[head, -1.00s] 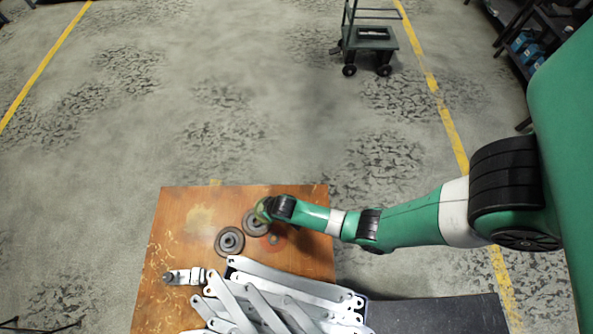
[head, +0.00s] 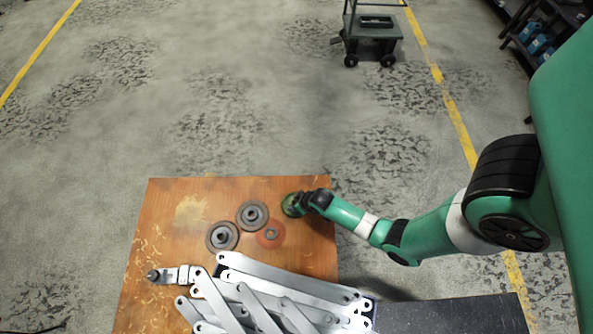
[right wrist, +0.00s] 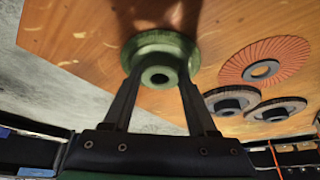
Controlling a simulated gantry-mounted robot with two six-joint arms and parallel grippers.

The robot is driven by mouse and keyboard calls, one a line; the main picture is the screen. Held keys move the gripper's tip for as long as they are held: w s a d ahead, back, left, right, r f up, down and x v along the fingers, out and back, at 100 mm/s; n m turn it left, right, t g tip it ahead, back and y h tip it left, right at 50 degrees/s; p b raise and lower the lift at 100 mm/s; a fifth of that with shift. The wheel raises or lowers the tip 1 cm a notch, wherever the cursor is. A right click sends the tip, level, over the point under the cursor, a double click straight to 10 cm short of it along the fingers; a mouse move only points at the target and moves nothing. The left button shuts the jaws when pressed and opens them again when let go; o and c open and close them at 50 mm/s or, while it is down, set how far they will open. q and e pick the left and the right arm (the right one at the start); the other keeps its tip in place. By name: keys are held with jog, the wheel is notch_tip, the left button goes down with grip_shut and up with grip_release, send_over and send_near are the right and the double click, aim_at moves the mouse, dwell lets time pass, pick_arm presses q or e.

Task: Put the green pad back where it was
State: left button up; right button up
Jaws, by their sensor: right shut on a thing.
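In the right wrist view, the two fingers grip the hub of the green pad (right wrist: 160,45) from either side. I cannot tell whether the pad touches the board. An orange-red flap disc (head: 270,234) lies just left of and below the pad. Two grey discs (head: 252,215) (head: 222,236) lie further left. My left gripper is not in view.
A pile of galvanized brackets (head: 260,290) covers the board's lower right. A small metal fitting (head: 172,275) lies to its left. A dark surface (head: 455,315) adjoins at lower right. The board's upper left is clear. A cart (head: 372,40) stands far off on the floor.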

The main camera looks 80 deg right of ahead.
jog(key=shift+f, duration=0.1)
jog(key=o, duration=1.3)
jog(key=p+v, duration=0.8)
jog(key=v, duration=0.4)
jog(key=shift+r+p, duration=0.2)
jog(key=shift+p, duration=0.1)
jog(key=shift+w, duration=0.1)
